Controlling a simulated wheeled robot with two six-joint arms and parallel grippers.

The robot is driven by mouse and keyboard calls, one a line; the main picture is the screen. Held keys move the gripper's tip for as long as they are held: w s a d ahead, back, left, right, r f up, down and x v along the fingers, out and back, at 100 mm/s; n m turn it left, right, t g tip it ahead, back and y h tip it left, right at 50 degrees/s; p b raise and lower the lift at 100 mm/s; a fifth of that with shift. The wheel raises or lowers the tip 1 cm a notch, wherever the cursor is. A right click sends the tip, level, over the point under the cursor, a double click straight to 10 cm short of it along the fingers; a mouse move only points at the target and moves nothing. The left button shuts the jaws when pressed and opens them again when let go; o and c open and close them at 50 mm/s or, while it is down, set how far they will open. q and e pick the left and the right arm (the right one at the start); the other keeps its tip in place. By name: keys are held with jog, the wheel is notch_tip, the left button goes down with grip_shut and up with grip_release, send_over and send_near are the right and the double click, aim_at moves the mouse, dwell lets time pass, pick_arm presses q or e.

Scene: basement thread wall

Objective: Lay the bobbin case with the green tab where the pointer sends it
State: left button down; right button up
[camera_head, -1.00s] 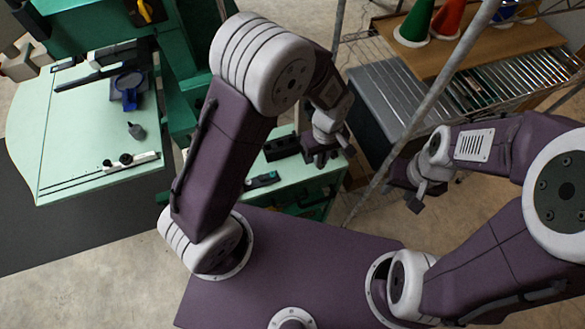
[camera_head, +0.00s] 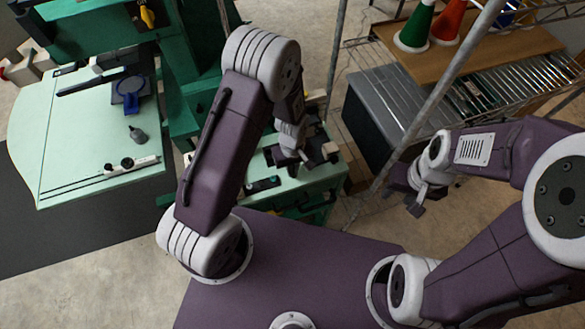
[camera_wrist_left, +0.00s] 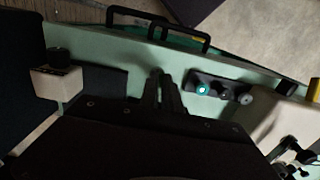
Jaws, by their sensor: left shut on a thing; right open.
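My left gripper (camera_head: 318,152) is over the green worktop (camera_head: 318,175). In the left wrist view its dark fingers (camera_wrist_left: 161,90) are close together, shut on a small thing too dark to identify. A black strip with a teal round spot (camera_wrist_left: 201,89) lies on the worktop beside the fingers; the spot also shows in the head view (camera_head: 275,181). I cannot tell whether this is the green tab. I cannot make out the pointer. A beige block (camera_wrist_left: 55,84) with a dark knob is left of the fingers in the wrist view. My right gripper (camera_head: 417,200) is open and empty.
A black handle (camera_wrist_left: 160,25) lies along the worktop's edge. A pale green table (camera_head: 85,145) with a blue holder (camera_head: 131,91) is at left. A wire rack (camera_head: 510,75) with a green cone (camera_head: 416,28) and a metal post (camera_head: 430,95) stand at right.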

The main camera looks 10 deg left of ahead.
pick_arm(q)
jog(key=shift+f, duration=0.1)
jog(key=c, duration=2)
grip_release()
jog(key=o, duration=0.4)
jog(key=shift+o, duration=0.2)
notch_tip(320, 180, up, 12)
jog(key=s+a+r+m+t, duration=0.1)
jog(key=s+a+r+m, duration=0.3)
jog(key=s+a+m, duration=0.2)
jog(key=shift+s+a+m, duration=0.3)
jog(key=shift+s+a, duration=0.15)
jog(key=shift+s, duration=0.55)
